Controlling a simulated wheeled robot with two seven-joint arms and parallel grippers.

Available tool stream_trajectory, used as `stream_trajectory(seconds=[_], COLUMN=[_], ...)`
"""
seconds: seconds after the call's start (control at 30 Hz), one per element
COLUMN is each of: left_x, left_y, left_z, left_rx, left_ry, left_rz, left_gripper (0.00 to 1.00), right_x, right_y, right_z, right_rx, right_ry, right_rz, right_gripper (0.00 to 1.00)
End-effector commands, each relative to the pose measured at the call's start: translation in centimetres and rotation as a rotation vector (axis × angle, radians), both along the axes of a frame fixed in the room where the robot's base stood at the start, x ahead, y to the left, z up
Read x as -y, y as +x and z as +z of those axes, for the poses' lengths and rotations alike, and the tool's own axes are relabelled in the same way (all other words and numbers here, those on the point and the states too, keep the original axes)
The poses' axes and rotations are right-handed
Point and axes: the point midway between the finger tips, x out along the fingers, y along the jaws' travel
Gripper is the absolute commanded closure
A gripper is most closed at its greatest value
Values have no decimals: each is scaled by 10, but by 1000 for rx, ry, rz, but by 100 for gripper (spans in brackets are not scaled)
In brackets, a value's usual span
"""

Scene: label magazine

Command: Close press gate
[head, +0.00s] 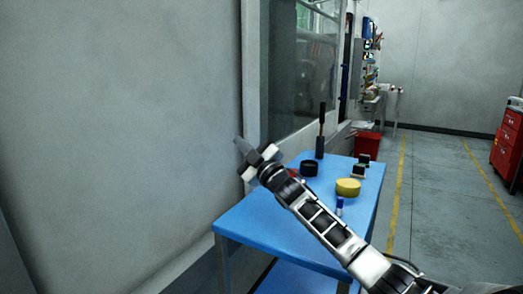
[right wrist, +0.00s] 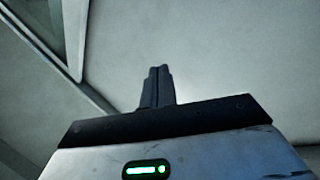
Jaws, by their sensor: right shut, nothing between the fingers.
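A large flat grey panel (head: 120,120) fills the left of the head view. A pale upright frame (head: 251,70) with a dark glass pane (head: 300,75) stands beside its right edge. I cannot tell which of these is the press gate, and no handle shows. My right gripper (head: 240,145) is in front of the panel's right edge, above the table's left end, its fingers shut and empty. In the right wrist view the shut fingers (right wrist: 156,72) point at a plain grey surface (right wrist: 220,50); contact cannot be told. My left gripper is out of view.
A blue table (head: 265,220) below my right arm holds a yellow disc (head: 348,187), a black ring (head: 309,168), a dark-handled tool (head: 321,130) and small items. A red bin (head: 367,145) stands behind it. A red cabinet (head: 507,145) is far right. The floor between is clear.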

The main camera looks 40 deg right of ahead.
Motion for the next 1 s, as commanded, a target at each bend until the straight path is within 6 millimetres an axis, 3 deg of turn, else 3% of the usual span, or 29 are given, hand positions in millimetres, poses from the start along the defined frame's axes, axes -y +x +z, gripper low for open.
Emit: stream_trajectory(seconds=[0.13, 0.23, 0.37, 0.47, 0.57, 0.67, 0.8, 0.9, 1.0], left_x=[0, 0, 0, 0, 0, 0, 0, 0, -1], left_y=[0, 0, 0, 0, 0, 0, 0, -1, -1], left_z=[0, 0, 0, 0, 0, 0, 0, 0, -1], left_rx=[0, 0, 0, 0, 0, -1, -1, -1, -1], left_ry=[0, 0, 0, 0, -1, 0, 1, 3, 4], left_rz=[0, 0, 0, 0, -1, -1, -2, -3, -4], left_gripper=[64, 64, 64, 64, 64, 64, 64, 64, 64], right_x=[-2, -5, -26, -56, -96, -149, -225, -264, -288], right_y=[11, 11, -3, -25, -58, -106, -197, -256, -297], right_z=[-33, -71, -143, -198, -253, -305, -359, -374, -377], right_rx=[-146, -268, -449, -562, -669, -774, -914, -988, -1036], right_ry=[107, 182, 275, 325, 373, 433, 559, 657, 734], right_rz=[-47, -85, -118, -108, -70, -6, 81, 114, 127], right_gripper=[100, 100, 100, 100, 100, 100, 100, 100, 100])
